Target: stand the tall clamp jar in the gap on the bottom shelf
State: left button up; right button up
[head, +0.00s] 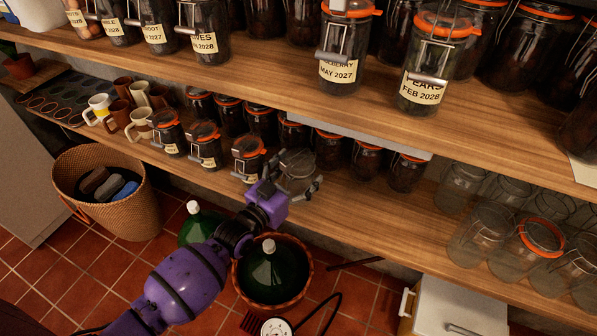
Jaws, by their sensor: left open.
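My left gripper (294,188) is open at the front of the bottom shelf (350,212). A clear glass jar with a greyish top (298,163) is right behind and between its fingers. The gripper hides the jar's lower part, and I cannot tell whether they touch. This jar is at the right end of a front row of orange-sealed clamp jars (248,157). Bare shelf lies to its right, in front of the back row. I cannot tell for sure which jar is the tall clamp jar. My right gripper is not in view.
Above, the upper shelf (270,75) holds labelled jars, including one marked Feb 2028 (422,92). Empty glass jars (483,232) stand at the bottom shelf's right. Mugs (99,108) stand at its left. A basket (135,212) and green demijohns (270,275) are on the floor.

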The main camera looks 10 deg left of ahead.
pick_arm(q)
jog(key=v, duration=1.2)
jog(key=shift+b, duration=0.35)
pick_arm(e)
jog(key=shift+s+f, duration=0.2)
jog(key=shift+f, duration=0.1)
pick_arm(q)
jog(key=s+a+f+n+g+y, duration=0.1)
jog(key=s+f+g+y, duration=0.1)
jog(key=s+f, duration=0.5)
jog(key=s+a+f+n+g+y, duration=0.1)
jog(key=s+f+g, duration=0.3)
jog(key=s, duration=1.1)
jog(key=s+a+f+n+g+y, duration=0.1)
jog(key=s+f+n+g+y, duration=0.1)
jog(key=s+f, duration=0.8)
jog(key=shift+s+g+y, duration=0.5)
jog(key=shift+s+y, duration=0.4)
jog(key=shift+s, duration=0.2)
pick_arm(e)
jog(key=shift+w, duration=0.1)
